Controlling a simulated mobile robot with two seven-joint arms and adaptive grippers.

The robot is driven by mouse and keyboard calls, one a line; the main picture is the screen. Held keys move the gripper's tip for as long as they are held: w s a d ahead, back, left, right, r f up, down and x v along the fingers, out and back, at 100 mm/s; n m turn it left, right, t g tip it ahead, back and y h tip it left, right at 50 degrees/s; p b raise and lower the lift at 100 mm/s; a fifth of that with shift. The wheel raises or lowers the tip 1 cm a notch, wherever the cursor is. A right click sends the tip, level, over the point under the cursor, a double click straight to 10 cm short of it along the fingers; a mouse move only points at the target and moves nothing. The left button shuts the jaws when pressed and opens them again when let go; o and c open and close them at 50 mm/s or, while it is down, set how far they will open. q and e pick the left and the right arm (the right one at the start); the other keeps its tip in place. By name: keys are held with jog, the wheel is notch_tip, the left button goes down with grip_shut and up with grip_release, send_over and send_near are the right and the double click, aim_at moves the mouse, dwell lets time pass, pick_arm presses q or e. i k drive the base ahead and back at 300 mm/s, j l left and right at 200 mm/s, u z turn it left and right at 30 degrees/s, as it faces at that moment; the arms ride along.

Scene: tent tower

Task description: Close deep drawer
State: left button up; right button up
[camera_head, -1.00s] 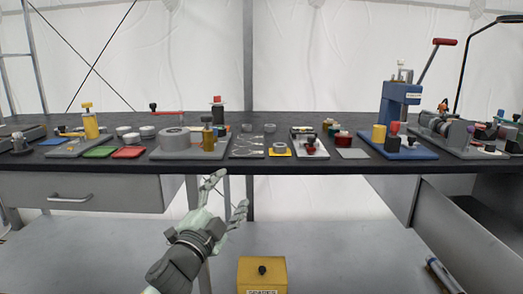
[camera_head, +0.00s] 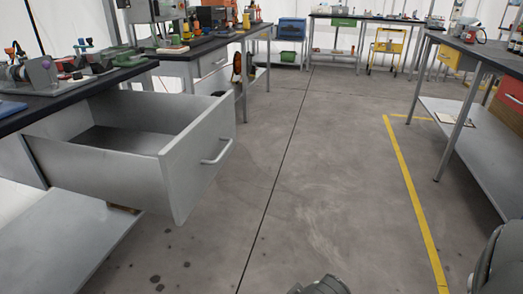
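The deep drawer (camera_head: 180,180) is pulled far out from under the dark-topped workbench (camera_head: 65,96) at the left. It is grey and looks empty inside, with a bar handle (camera_head: 217,152) on its front panel. The front panel faces right, toward the open aisle. Parts of my arms show at the bottom middle and the bottom right corner, apart from the drawer. No gripper fingers are in view.
A second bench (camera_head: 195,47) with machines stands behind the drawer. The grey floor (camera_head: 310,150) right of the drawer is clear. A yellow floor line (camera_head: 410,185) runs near the right-hand bench (camera_head: 465,115). Several benches and a yellow cart (camera_head: 386,50) stand far back.

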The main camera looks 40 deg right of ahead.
aim_at(156, 153)
jog(key=i+z, duration=0.15)
jog(key=z, duration=0.25)
jog(key=i+j+z, duration=0.15)
jog(key=z, duration=0.2)
jog(key=i+j+z, duration=0.1)
jog(key=z, duration=0.3)
jog(key=i+j, duration=0.35)
jog(key=i+l+u, duration=0.1)
jog(key=l, duration=0.2)
